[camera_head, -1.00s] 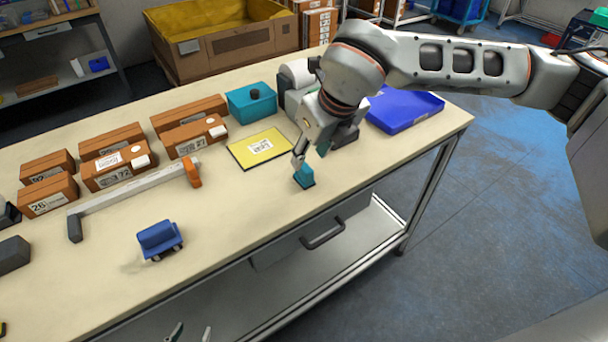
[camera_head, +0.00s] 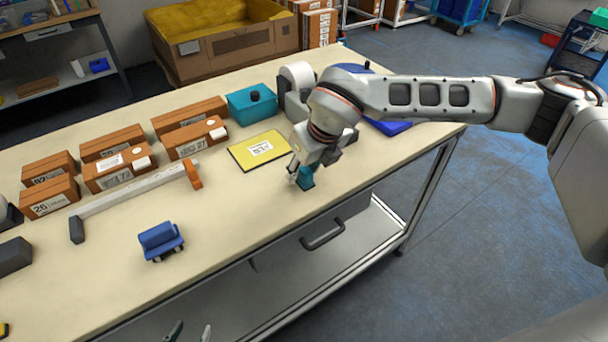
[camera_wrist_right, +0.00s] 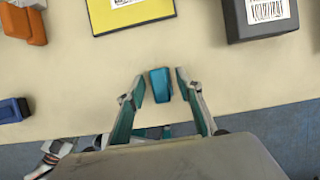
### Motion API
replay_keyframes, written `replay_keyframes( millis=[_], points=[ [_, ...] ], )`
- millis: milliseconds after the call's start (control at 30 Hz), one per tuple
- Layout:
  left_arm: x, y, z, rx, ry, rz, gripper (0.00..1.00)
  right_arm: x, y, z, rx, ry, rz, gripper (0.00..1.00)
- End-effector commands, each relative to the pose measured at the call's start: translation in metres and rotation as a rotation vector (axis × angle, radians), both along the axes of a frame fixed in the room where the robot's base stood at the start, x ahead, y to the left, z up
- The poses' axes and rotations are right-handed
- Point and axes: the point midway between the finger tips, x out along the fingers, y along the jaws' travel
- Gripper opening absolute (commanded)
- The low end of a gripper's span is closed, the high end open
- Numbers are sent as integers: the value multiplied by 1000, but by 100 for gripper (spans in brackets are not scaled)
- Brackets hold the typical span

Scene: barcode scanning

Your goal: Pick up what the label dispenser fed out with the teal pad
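The teal pad (camera_wrist_right: 161,83) stands near the table's front edge, between the fingers of my right gripper (camera_wrist_right: 160,87). The fingers are open, with a gap on both sides of it in the wrist view. In the head view the pad is mostly hidden by my right gripper (camera_head: 302,181). The label dispenser (camera_head: 292,105), with a white roll, stands behind my right arm. Its dark front shows in the right wrist view (camera_wrist_right: 240,25), with a white barcode label (camera_wrist_right: 267,11) on it. My left gripper (camera_head: 190,334) shows only its parted fingertips at the bottom edge.
A yellow panel (camera_head: 240,152) with a barcode lies left of my right gripper. Behind it is a teal box (camera_head: 252,103). Brown cartons (camera_head: 122,174), a scanner-like bar (camera_head: 135,188) and a blue object (camera_head: 160,240) are further left. A blue tray (camera_head: 390,127) is partly hidden by my arm.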

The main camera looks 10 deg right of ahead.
Motion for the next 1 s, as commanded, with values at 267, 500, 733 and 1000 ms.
replay_keyframes(
  millis=[267,500,733,1000],
  points=[
    [-1,0,-3,1,5,0,40,0,0,0,0,0,0,0],
    [-1,0,-3,2,5,1,40,0,0,2,0,-1,0,0],
    [-1,0,-2,1,4,0,40,1,0,20,1,-3,-1,0],
    [0,0,-2,0,1,0,40,2,0,82,2,-8,0,0]
  ],
)
